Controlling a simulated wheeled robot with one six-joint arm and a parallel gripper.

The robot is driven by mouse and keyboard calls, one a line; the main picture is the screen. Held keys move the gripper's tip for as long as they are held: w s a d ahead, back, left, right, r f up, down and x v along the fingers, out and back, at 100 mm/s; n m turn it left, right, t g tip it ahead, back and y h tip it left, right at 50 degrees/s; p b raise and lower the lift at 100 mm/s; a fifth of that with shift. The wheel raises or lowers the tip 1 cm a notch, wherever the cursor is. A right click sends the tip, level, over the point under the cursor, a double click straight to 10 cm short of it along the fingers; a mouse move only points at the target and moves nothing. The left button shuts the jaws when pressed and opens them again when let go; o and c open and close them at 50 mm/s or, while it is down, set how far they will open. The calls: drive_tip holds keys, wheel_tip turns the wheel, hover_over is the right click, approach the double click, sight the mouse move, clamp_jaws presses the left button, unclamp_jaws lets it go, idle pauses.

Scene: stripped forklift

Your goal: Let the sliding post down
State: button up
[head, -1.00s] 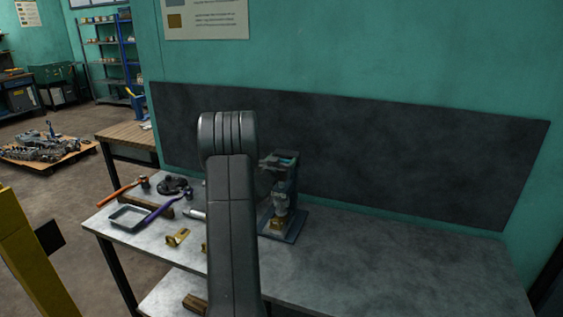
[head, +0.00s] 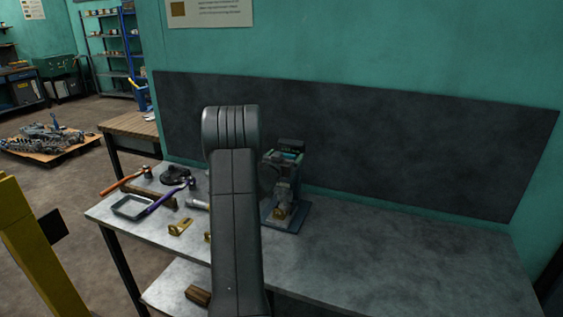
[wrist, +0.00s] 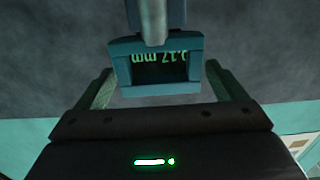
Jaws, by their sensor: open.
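A bench stand (head: 284,208) with a teal frame and a blue-grey base stands on the grey bench, just right of my arm. My arm hides part of its left side. In the wrist view, its teal head (wrist: 156,88) carries a dark display with inverted green digits and "mm". A light grey rounded post (wrist: 153,22) shows above the display; I cannot tell for certain that it is the sliding post. My gripper (wrist: 158,70) is open, one finger on each side of the teal head, with visible gaps. In the head view, the gripper is mostly hidden behind my arm.
Left of my arm on the bench (head: 400,262) lie an orange-handled hammer (head: 125,182), a purple-handled tool (head: 165,197), a shallow tray (head: 132,207) and a brass bracket (head: 180,227). A dark wall panel (head: 400,150) rises behind. The bench's right side is clear.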

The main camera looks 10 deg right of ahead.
drive_tip(key=b+v, duration=0.3)
drive_tip(key=v, duration=1)
drive_tip(key=shift+s+a, duration=0.25)
drive_tip(key=shift+s, duration=0.05)
drive_tip(key=shift+w, duration=0.1)
drive_tip(key=p+x, duration=0.3)
drive_tip(key=x, duration=1.1)
drive_tip(key=shift+r, duration=0.1)
drive_tip(key=shift+r+p, duration=0.4)
drive_tip(key=shift+p, duration=0.15)
drive_tip(key=shift+r, duration=0.35)
drive_tip(key=shift+f, duration=0.1)
